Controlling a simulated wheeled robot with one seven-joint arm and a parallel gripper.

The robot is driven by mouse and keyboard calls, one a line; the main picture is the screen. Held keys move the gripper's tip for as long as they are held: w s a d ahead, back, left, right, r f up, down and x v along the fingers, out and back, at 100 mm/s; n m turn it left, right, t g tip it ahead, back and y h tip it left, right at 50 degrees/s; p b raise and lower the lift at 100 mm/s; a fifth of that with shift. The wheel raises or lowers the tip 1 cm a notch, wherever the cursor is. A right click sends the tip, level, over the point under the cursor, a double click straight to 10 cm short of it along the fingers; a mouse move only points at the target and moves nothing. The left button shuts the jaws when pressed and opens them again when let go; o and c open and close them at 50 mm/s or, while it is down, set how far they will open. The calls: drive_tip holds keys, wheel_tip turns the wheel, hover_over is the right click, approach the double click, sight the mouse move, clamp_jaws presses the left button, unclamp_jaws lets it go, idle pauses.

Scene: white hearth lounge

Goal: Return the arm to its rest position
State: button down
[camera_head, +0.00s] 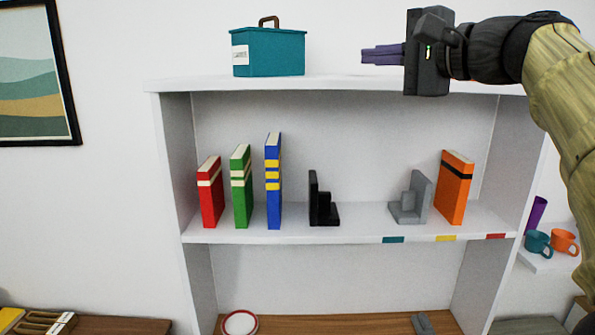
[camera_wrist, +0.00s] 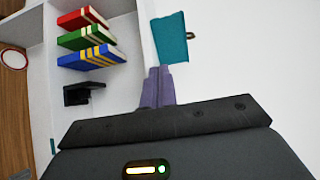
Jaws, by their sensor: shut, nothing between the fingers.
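My gripper (camera_head: 366,55) is at the upper right of the head view, at about the height of the bookcase's top board. Its purple fingers point left and are together, with nothing between them. The fingers also show in the wrist view (camera_wrist: 157,86). My arm reaches in from the right edge of the head view. A teal box (camera_head: 270,52) with a brown handle stands on the bookcase top, left of the fingertips and apart from them. The box also shows in the wrist view (camera_wrist: 170,39).
The white bookcase (camera_head: 330,84) holds red (camera_head: 211,195), green (camera_head: 242,190), blue (camera_head: 273,190) and orange (camera_head: 455,188) books. A black bookend (camera_head: 321,205) and a grey bookend (camera_head: 415,200) stand between them. Teal (camera_head: 537,243) and orange (camera_head: 563,242) mugs sit on a side shelf near my arm.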

drive_tip(key=w+d+f+g+h, duration=0.1)
drive_tip(key=w+f+g+h, duration=0.2)
drive_tip(key=f, duration=1.3)
drive_tip(key=d+f+g+h, duration=0.15)
drive_tip(key=f+h, duration=0.25)
drive_tip(key=f, duration=1.3)
drive_tip(key=s+f+n+g+h, duration=0.2)
drive_tip(key=s+f, duration=0.6)
drive_tip(key=f, duration=0.4)
drive_tip(key=s+f+n+g+h, duration=0.2)
drive_tip(key=s+f+n+g, duration=0.2)
drive_tip(key=s+f+n, duration=0.3)
wheel_tip(320, 180, down, 5)
drive_tip(key=shift+s+d+f+n+h, duration=0.2)
drive_tip(key=shift+s+d+n+h, duration=0.1)
drive_tip(key=shift+s, duration=0.9)
drive_tip(key=shift+w+d, duration=0.1)
